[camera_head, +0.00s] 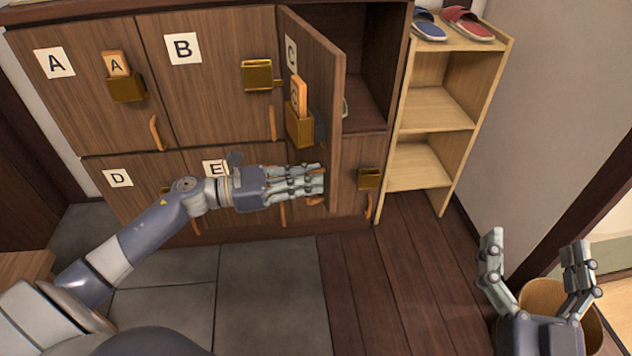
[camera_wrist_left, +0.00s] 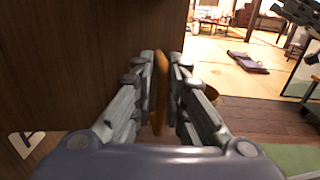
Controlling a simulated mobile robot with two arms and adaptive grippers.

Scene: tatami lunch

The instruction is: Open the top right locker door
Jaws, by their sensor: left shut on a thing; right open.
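The top right locker door (camera_head: 318,75), marked C, stands swung open toward me. Its compartment (camera_head: 365,85) shows dark behind it, with a small pale item partly hidden by the door. A wooden tag marked C (camera_head: 299,95) sits in the brass lock (camera_head: 300,128) on the door. My left gripper (camera_head: 318,182) is at the lower part of this door, shut on its orange-brown wooden handle (camera_wrist_left: 160,85), which shows between the fingers in the left wrist view. My right gripper (camera_head: 535,262) is open and empty at the lower right, away from the lockers.
Other locker doors, A (camera_head: 85,95), B (camera_head: 215,75), D (camera_head: 120,185) and E, are shut. A light wooden shoe shelf (camera_head: 432,108) with blue and red slippers (camera_head: 468,24) stands right of the lockers. A round wooden container (camera_head: 545,297) is behind my right gripper. Open floor lies in front.

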